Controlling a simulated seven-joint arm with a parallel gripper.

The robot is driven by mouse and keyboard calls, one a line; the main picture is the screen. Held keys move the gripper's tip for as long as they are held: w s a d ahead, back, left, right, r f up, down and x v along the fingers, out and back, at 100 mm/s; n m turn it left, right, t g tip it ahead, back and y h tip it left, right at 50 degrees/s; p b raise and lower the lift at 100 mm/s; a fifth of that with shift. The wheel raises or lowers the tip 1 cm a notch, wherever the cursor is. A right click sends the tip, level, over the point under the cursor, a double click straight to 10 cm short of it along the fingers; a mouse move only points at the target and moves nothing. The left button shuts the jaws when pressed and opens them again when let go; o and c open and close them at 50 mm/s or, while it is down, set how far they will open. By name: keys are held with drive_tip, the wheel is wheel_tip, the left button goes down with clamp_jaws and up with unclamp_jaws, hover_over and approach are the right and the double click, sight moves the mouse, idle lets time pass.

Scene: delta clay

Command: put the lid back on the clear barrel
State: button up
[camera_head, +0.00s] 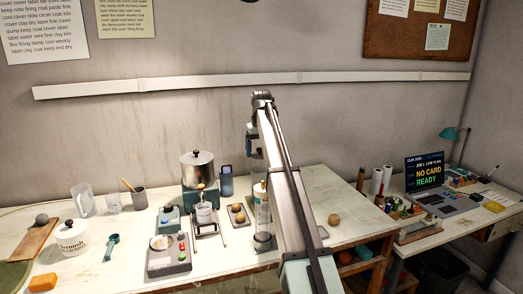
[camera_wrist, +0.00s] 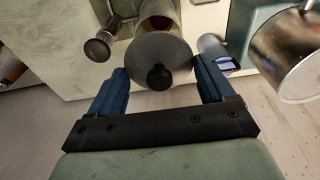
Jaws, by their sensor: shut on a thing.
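In the wrist view, a round grey lid (camera_wrist: 152,50) with a black knob (camera_wrist: 160,77) is between the two blue fingers of my gripper (camera_wrist: 160,76). My gripper is shut on the lid. A cylinder, apparently the clear barrel (camera_wrist: 158,13), shows partly behind the lid; the lid hides the rest. In the head view, the clear barrel (camera_head: 263,215) stands upright on the table beside my arm, which covers part of it. My gripper (camera_head: 256,153) is above the table and higher than the barrel there. The lid is too small to make out in that view.
A metal pot (camera_head: 197,168) stands left of the barrel, with a blue device (camera_head: 226,181) between. A balance-like stand (camera_head: 205,214), a tray (camera_head: 238,214) and a scale (camera_head: 168,253) are nearby. A white lidded jar (camera_head: 72,238) is far left. Table right of my arm is mostly clear.

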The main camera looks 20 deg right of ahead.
drive_tip(key=shift+f, duration=2.8)
drive_tip(key=shift+f, duration=0.2)
drive_tip(key=o, duration=0.9)
drive_tip(key=shift+r, duration=0.1)
drive_tip(key=shift+r, duration=3.4)
drive_tip(key=shift+c, duration=0.3)
clamp_jaws()
